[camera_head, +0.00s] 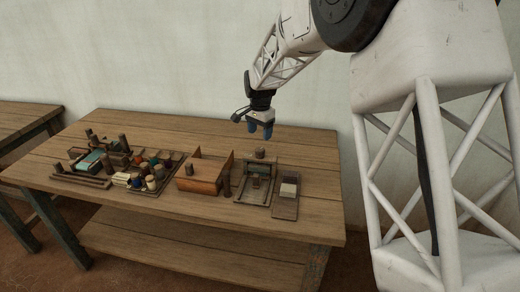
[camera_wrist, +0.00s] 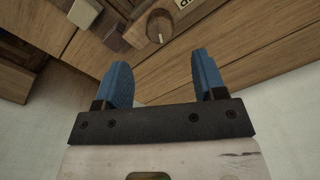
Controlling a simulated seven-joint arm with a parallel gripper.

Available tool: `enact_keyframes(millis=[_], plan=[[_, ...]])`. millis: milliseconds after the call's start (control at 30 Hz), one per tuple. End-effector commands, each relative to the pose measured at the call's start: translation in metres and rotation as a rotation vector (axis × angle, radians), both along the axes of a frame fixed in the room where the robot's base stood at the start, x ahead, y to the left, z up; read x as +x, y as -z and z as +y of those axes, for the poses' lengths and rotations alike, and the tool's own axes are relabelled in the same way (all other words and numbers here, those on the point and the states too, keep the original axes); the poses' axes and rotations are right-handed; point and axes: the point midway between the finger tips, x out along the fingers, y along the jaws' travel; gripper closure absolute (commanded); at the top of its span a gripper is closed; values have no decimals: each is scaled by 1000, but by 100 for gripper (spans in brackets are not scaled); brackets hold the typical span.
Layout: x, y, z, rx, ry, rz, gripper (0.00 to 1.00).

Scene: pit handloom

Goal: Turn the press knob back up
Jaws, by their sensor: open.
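The press (camera_head: 257,184) is a small wooden frame on the right part of the table. Its round wooden knob (camera_head: 259,153) sits at the top. In the wrist view a round brown knob (camera_wrist: 158,27) with a short pale mark on its face lies just beyond the fingertips, roughly in line with the gap between them. My gripper (camera_head: 260,130) has blue fingers and hangs above the press, apart from it. In the wrist view my gripper (camera_wrist: 160,65) is open and empty, its two fingers spread.
A tray of several small spools (camera_head: 150,178) and a frame with teal cloth (camera_head: 88,163) lie further left. A small tray with a pale block (camera_head: 288,190) is right of the press. The table's back (camera_head: 200,130) is clear.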

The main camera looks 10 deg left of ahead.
Motion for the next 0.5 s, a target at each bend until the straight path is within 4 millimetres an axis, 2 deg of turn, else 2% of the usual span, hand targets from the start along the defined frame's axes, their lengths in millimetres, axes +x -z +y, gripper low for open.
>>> enact_keyframes(millis=[267,500], plan=[[0,17,0,0,0,1,36],[0,45,0,0,0,1,36]])
